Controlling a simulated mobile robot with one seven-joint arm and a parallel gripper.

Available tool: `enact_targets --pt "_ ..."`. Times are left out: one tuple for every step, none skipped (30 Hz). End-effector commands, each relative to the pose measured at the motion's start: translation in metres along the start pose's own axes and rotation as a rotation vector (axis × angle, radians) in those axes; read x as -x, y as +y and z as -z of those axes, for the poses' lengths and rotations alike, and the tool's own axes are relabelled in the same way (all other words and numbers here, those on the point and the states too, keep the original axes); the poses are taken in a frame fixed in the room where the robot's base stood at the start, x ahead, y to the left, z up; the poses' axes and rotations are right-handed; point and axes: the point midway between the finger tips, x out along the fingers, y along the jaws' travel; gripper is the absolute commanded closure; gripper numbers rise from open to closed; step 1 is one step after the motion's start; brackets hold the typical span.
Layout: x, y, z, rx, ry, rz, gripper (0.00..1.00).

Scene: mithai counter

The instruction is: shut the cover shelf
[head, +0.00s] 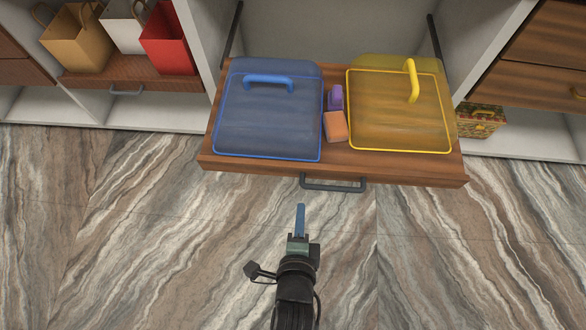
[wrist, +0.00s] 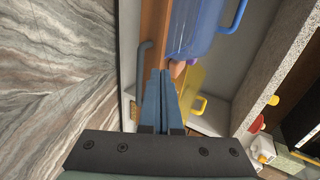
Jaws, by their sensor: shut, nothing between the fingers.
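The cover shelf (head: 270,167) is a wooden pull-out board, drawn out of its white cabinet over the floor. It has a dark grey bar handle (head: 333,184) on its front edge. On it lie a blue cover (head: 268,120) at left and a yellow cover (head: 400,115) at right, each with a handle on top. My gripper (head: 300,206) is shut and empty in front of the shelf, just left of and below its handle in the head view. In the wrist view the shut fingers (wrist: 161,75) point toward the shelf front, beside the handle (wrist: 143,62). I cannot tell whether they touch it.
A purple block (head: 336,97) and an orange block (head: 335,127) lie between the covers. Paper bags, one of them red (head: 167,38), stand on another wooden board at left. A patterned box (head: 480,121) sits in the right compartment. The marble-patterned floor (head: 130,240) in front is clear.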

Motion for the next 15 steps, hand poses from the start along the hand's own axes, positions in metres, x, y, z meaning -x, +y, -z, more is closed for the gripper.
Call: enact_targets --pt "0.005 0.009 -0.001 -0.021 0.000 -0.019 1.00" --pt "0.006 0.012 -0.001 -0.031 0.000 -0.024 1.00" --pt "0.005 0.015 -0.002 -0.039 -0.001 -0.028 1.00" --pt "0.004 0.017 -0.002 -0.041 -0.001 -0.029 1.00" --pt "0.002 0.017 -0.002 -0.042 -0.001 -0.029 1.00" --pt "-0.003 0.018 -0.002 -0.041 -0.001 -0.029 1.00" --pt "-0.007 0.018 -0.002 -0.041 -0.001 -0.028 1.00" --pt "-0.011 0.018 -0.002 -0.041 -0.001 -0.027 1.00" --pt "-0.018 0.018 -0.002 -0.041 -0.001 -0.027 1.00" --pt "-0.023 0.018 -0.002 -0.040 -0.001 -0.027 1.00" --pt "-0.029 0.018 -0.002 -0.039 -0.001 -0.027 1.00" --pt "-0.037 0.019 -0.002 -0.038 -0.001 -0.027 1.00" --pt "-0.044 0.018 -0.002 -0.039 -0.001 -0.025 1.00" --pt "-0.050 0.019 -0.002 -0.039 -0.001 -0.026 1.00" --pt "-0.058 0.019 -0.002 -0.038 -0.002 -0.025 1.00"
